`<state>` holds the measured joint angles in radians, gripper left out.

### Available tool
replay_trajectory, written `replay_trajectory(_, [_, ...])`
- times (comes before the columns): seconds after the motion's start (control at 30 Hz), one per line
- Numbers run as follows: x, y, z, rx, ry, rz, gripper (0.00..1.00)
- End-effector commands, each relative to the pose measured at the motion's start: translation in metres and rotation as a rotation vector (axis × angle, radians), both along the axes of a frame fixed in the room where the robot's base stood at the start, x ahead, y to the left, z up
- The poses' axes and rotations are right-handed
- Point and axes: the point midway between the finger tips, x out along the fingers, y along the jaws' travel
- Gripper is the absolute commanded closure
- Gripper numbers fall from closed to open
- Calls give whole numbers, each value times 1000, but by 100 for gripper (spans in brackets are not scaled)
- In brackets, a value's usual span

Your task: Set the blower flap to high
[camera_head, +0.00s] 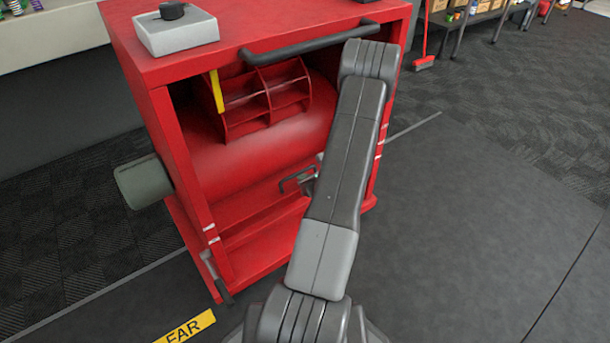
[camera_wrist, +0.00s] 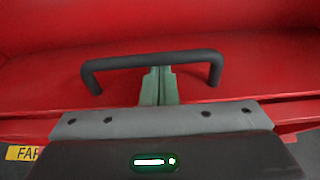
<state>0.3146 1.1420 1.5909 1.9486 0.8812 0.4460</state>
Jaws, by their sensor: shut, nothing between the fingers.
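The blower is a red cabinet (camera_head: 160,120) with a red drum (camera_head: 265,150) inside its open front. Low in the opening is a red sloping panel, probably the flap (camera_head: 255,208), with a dark bar handle (camera_head: 292,181) on it. My arm hides the panel's right part. In the wrist view the handle (camera_wrist: 150,60) spans the picture's middle. My gripper (camera_wrist: 160,72) is shut and empty, its green fingers at the bar's middle, between the handle's two legs. I cannot tell whether they touch the bar. My gripper is hidden behind my arm in the head view.
White marks line the cabinet's left post (camera_head: 211,234) and right post (camera_head: 379,148). A dark rail (camera_head: 305,42) crosses the top front edge. A grey box with a knob (camera_head: 177,32) sits on top. A yellow "FAR" label (camera_head: 186,328) lies on the floor. Floor to the right is clear.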

Motion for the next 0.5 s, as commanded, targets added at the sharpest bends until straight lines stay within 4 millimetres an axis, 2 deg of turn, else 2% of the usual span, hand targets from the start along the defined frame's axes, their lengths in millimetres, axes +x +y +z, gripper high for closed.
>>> replay_trajectory(0.03, [3, 3, 13, -14, 13, 4, 100])
replay_trajectory(0.1, [5, 4, 19, -34, 42, 5, 100])
replay_trajectory(0.5, [18, 13, 40, -129, 175, 4, 100])
